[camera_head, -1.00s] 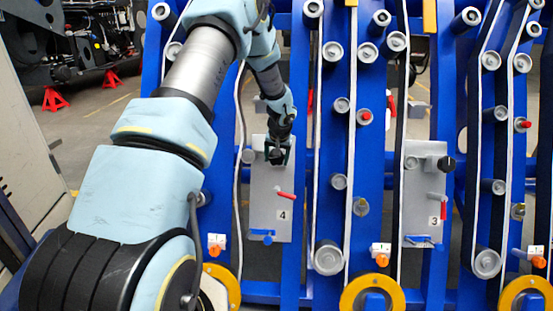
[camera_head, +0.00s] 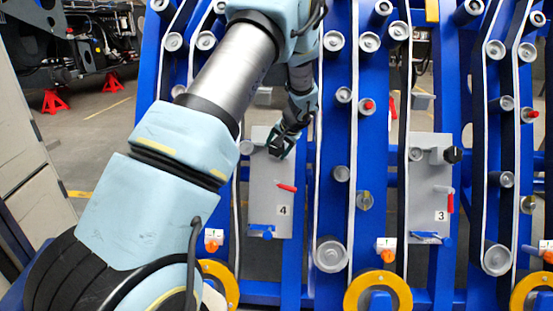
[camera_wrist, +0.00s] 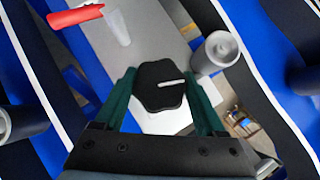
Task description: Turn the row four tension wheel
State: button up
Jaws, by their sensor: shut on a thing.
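The row four plate (camera_head: 262,195) is a grey panel marked 4, with a red handle (camera_head: 287,187) on it. The tension wheel (camera_wrist: 160,92) is a black lobed knob with a pale pointer mark, seen in the wrist view. My gripper (camera_head: 282,147) is at the top of the plate. In the wrist view its green fingers (camera_wrist: 162,84) stand on either side of the wheel and are shut on it. The wheel is mostly hidden by my gripper in the head view. The red handle also shows at the wrist view's upper left (camera_wrist: 75,16).
A grey roller (camera_wrist: 215,52) is close to my right finger in the wrist view. White belts and blue uprights (camera_head: 337,215) flank the plate. To the right is the row three plate (camera_head: 425,195) with its own black knob (camera_head: 453,155). Orange rings (camera_head: 378,292) sit below.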

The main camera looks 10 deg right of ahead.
jog(key=m+b, duration=0.1)
jog(key=b, duration=0.1)
jog(key=m+t+y+b, duration=0.1)
jog(key=shift+d+f+y+b, duration=0.1)
jog(key=shift+f+y+b, duration=0.1)
jog(key=shift+y+b, duration=0.15)
jog(key=shift+r+m+t+y+b, duration=0.25)
jog(key=shift+m+t+b, duration=0.55)
jog(key=shift+m+b, duration=0.25)
jog(key=o, duration=1.3)
jog(key=v, duration=1)
jog(key=shift+s+d+r, duration=0.1)
jog(key=shift+s+r, duration=0.15)
